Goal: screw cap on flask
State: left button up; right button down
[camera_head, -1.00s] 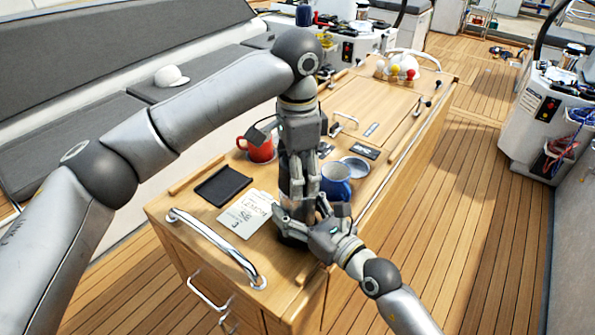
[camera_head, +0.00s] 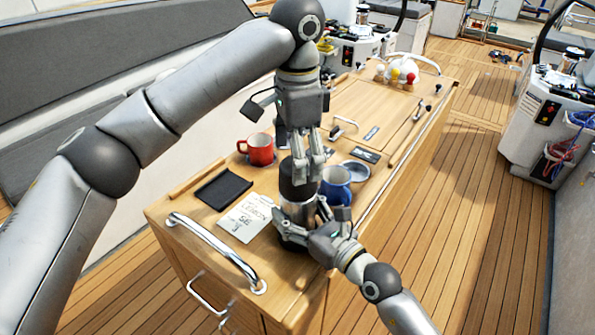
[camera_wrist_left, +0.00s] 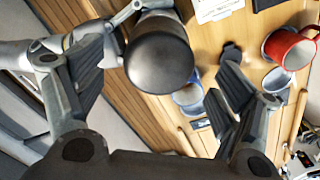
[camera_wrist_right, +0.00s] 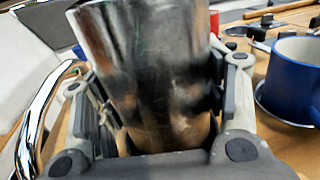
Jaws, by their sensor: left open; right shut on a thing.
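The silver flask (camera_head: 299,208) stands upright near the front end of the wooden cockpit table. The black cap (camera_head: 297,180) sits on top of it, in line with the body; I cannot tell how tight it is. My right gripper (camera_head: 308,217) is shut on the flask's body, whose silver side (camera_wrist_right: 155,75) fills the middle of the right wrist view. My left gripper (camera_head: 310,170) is open, pointing down just above and behind the cap. In the left wrist view the round cap top (camera_wrist_left: 158,52) lies toward the upper left finger, and nothing is held.
A blue mug (camera_head: 337,186) stands close to the right of the flask, with a metal dish (camera_head: 357,169) behind it. A red mug (camera_head: 259,149), a black tray (camera_head: 223,189) and a notebook (camera_head: 245,218) lie left. A steel rail (camera_head: 215,248) edges the front.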

pick_arm(q)
notch_tip(320, 180, up, 7)
jog(key=shift+f, duration=0.15)
pick_arm(e)
jog(key=shift+c, duration=1.1)
grip_release()
jog(key=v, duration=1.2)
